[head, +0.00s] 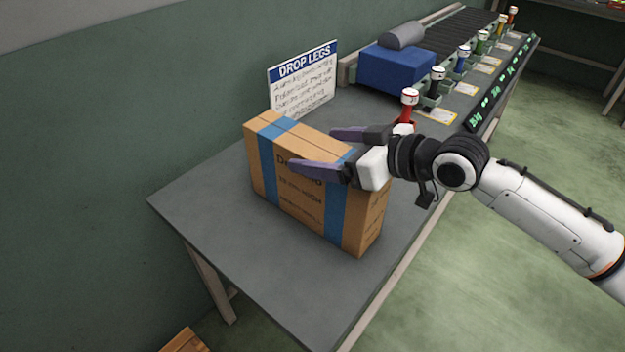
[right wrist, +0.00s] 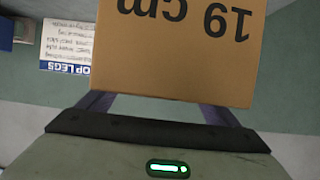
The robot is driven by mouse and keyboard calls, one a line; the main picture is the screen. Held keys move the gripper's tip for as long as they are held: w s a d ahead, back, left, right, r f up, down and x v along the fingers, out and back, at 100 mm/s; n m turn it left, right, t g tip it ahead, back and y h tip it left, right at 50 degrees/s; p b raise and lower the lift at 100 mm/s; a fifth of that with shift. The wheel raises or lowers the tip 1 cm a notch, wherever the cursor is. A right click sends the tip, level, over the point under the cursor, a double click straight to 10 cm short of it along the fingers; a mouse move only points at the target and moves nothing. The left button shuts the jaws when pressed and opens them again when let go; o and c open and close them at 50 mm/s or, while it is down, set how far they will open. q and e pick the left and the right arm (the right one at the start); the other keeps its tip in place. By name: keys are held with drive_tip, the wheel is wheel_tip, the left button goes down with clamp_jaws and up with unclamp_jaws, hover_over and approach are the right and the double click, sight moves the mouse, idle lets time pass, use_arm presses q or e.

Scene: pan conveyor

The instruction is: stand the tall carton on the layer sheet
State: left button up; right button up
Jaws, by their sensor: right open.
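The tall carton (head: 300,200) is brown cardboard with two blue bands and dark print. It rests on the grey table, longer sideways than high. Its end face, marked "19 cm", fills the top of the right wrist view (right wrist: 180,50). My right gripper (head: 312,149) is open at the carton's right end. One finger lies in front of the printed face, the other beyond the far side. In the right wrist view the carton's end sits between the two fingers; contact cannot be told. My left gripper is not in view. I see no layer sheet.
A "DROP LEGS" sign (head: 303,80) stands behind the carton. A wooden piece (head: 184,341) shows below the table. The table's front (head: 290,285) is bare.

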sight(312, 149)
drive_tip(key=x, duration=0.3)
drive_tip(key=shift+w+a, duration=0.1)
drive_tip(key=c, duration=1.9)
drive_tip(key=shift+r, duration=0.2)
clamp_jaws()
wheel_tip(312, 149, up, 9)
drive_tip(key=shift+r, duration=0.15)
drive_tip(key=shift+s, duration=0.3)
drive_tip(key=shift+m+t+h, duration=0.5)
drive_tip(key=shift+m+t, duration=0.3)
drive_tip(key=shift+m, duration=0.1)
drive_tip(key=s+d, duration=0.1)
drive_tip(key=d, duration=0.1)
drive_tip(key=s+d+f, duration=0.1)
drive_tip(key=s+d, duration=0.1)
drive_tip(key=shift+s+p, duration=0.15)
drive_tip(key=shift+p, duration=0.15)
drive_tip(key=s+d+r+m+t+h, duration=0.1)
drive_tip(key=s+d+m+t+h, duration=0.1)
drive_tip(key=d, duration=0.8)
drive_tip(key=s+d+r+m+t+h, duration=0.2)
drive_tip(key=s+d+m+h, duration=0.3)
drive_tip(key=d+m+h, duration=0.2)
drive_tip(key=d, duration=0.2)
drive_tip(key=shift+d+h, duration=0.4)
